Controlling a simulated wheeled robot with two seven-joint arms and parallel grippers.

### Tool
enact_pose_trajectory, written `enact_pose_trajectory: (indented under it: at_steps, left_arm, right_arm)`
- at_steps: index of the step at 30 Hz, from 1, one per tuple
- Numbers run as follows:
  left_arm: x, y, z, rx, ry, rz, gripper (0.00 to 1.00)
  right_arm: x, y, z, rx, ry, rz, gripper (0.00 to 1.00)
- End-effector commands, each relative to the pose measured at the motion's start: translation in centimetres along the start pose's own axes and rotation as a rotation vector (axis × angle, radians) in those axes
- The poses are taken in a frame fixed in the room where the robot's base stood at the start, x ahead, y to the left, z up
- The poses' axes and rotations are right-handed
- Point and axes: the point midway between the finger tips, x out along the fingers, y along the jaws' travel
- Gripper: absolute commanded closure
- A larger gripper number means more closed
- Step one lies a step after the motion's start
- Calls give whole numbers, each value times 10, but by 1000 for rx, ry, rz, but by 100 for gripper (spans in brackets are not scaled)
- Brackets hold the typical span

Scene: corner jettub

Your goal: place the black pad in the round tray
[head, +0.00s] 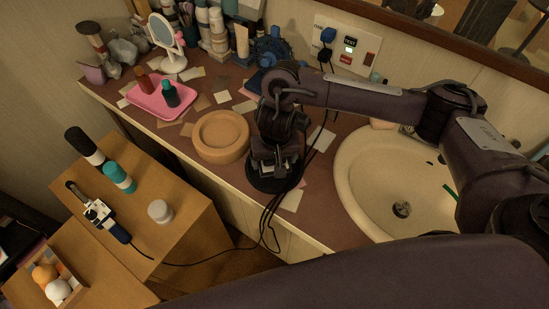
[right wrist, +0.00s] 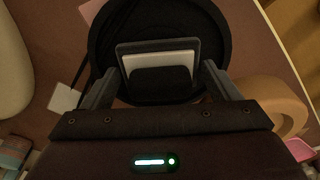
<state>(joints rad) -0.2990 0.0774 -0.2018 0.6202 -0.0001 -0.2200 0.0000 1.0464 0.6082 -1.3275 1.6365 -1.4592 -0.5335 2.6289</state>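My right gripper (head: 276,167) points down over a black round dish (head: 262,186) on the brown counter. In the right wrist view its fingers (right wrist: 160,75) are apart, one on each side of a black pad (right wrist: 160,83) and a grey-edged, pale square piece behind it. Both pieces show against the dish (right wrist: 105,40). The fingertips come close to the square's edges; whether they grip it is unclear. A tan round tray (head: 221,136) with a raised rim lies just left of the gripper, apart from it. In the head view the arm mostly hides the pad. My left gripper is out of view.
A pink tray (head: 160,102) with small bottles, a round mirror (head: 164,37) and several bottles stand behind. The sink (head: 375,185) is at right. Black cables hang past the gripper over the counter's front edge. A lower wooden cabinet (head: 150,185) holds jars and a corded tool.

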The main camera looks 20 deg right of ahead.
Motion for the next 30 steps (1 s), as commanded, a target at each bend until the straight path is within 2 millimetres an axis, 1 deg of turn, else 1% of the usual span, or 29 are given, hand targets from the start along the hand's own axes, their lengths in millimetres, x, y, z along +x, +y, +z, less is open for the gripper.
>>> enact_pose_trajectory:
  at_steps: [1,3,11,14,17,22,27,30]
  left_arm:
    - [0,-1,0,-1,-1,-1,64]
    - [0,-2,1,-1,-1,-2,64]
    - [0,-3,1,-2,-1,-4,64]
    - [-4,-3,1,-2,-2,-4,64]
    - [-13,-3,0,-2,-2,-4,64]
    - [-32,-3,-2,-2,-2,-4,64]
    - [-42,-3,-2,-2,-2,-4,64]
    - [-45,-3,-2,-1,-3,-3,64]
  right_arm:
    - [0,0,0,0,-1,0,10]
    - [0,0,0,0,-1,0,2]
    - [-1,0,0,0,0,0,2]
    - [-8,0,-1,-1,1,-1,2]
    - [-23,0,-2,-3,5,-1,2]
    - [-61,0,-3,-4,6,1,2]
    - [-94,0,-2,-3,6,-1,2]
    - [-107,0,-2,-2,4,0,2]
